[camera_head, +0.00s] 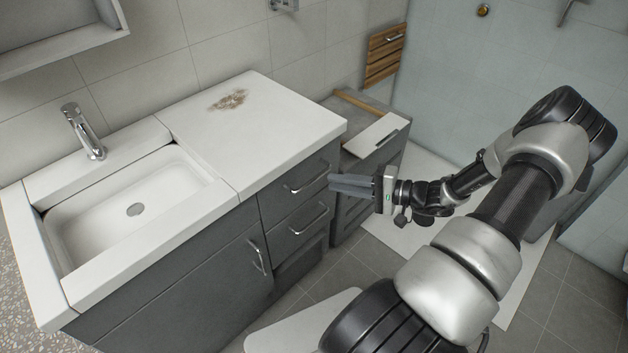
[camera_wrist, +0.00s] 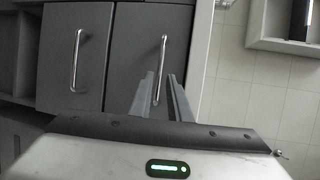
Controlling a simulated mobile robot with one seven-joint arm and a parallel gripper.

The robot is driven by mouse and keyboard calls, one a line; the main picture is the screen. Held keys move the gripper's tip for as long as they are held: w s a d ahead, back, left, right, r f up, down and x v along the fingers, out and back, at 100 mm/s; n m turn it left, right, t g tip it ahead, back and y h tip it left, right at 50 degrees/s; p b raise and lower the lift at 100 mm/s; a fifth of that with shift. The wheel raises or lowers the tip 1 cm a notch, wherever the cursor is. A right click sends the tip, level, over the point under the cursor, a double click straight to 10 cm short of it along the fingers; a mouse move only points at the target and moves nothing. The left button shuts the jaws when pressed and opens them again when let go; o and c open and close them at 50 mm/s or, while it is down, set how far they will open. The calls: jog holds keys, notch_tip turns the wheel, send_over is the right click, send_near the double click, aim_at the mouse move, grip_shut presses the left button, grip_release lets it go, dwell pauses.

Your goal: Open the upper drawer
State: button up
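The upper drawer (camera_head: 286,199) is a dark grey front under the white countertop, with a silver bar handle (camera_head: 307,177). It looks shut. In the wrist view its front (camera_wrist: 130,50) and upright-looking handle (camera_wrist: 161,65) stand ahead of my gripper (camera_wrist: 161,88). My gripper (camera_head: 332,184) is open and empty, its two fingers apart and pointing at the drawer. The handle shows between the fingertips in the wrist view, but the head view shows the tips a little right of the handle, seemingly short of it. I cannot tell any contact.
The lower drawer (camera_head: 291,247) has its own bar handle (camera_head: 310,220). A cabinet door (camera_head: 200,300) is left of the drawers, under the sink (camera_head: 130,208). A lower grey cabinet (camera_head: 352,205) stands right of the vanity, close behind my gripper. Tiled floor (camera_head: 345,275) is free in front.

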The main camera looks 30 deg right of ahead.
aim_at(316, 180)
jog(key=x, duration=0.7)
jog(key=shift+w+a+f, duration=0.15)
jog(key=shift+w+a, duration=0.1)
grip_shut()
